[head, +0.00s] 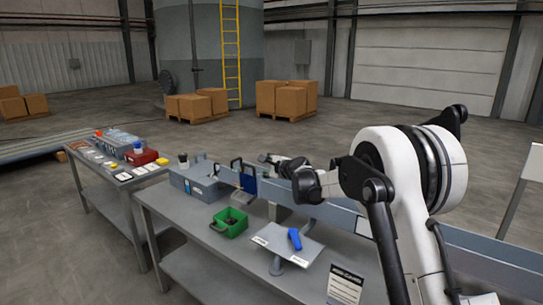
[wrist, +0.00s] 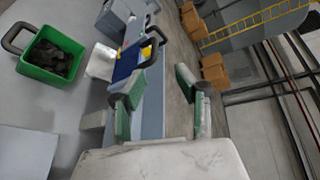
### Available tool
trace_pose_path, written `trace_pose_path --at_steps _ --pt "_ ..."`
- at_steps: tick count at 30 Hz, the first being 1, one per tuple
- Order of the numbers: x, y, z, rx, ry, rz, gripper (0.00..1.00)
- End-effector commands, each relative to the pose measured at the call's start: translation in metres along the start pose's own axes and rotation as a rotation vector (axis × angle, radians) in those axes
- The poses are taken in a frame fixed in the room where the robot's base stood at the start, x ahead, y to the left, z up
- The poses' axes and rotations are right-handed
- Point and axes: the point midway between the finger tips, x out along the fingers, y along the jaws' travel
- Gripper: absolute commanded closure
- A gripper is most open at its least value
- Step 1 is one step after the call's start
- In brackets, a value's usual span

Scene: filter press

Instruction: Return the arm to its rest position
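My gripper (head: 266,159) is at the left end of my arm in the head view, over the back side of the bench near the grey rail. In the wrist view my gripper (wrist: 160,88) has its two green-padded fingers spread wide apart, with nothing between them. A blue plate with a dark handle (wrist: 132,66) appears just beyond the left finger; whether it touches is hard to tell. The same blue plate (head: 248,182) stands on the rail in the head view, below and left of my gripper.
A green bin (head: 229,222) with dark contents and a tilted board (head: 306,254) bearing a blue tool (head: 295,239) are on the bench. A grey box (head: 199,184) stands at its far end. A side table (head: 113,177) holds small items. Cardboard boxes (head: 286,99) stand behind; open floor lies between.

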Motion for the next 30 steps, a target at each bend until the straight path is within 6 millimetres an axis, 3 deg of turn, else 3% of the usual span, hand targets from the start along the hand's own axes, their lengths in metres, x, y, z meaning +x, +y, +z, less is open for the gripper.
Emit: trace_pose_path --at_steps 1,7,15,23,30 --pt "-0.017 -0.008 0.006 -0.042 0.006 0.015 0.69" --pt "-0.079 -0.025 0.023 -0.218 0.029 0.079 0.69" --pt "-0.168 -0.031 0.044 -0.450 0.055 0.176 0.69" --pt "-0.257 -0.019 0.059 -0.665 0.074 0.280 0.69" --pt "-0.340 0.007 0.069 -0.856 0.084 0.386 0.69"
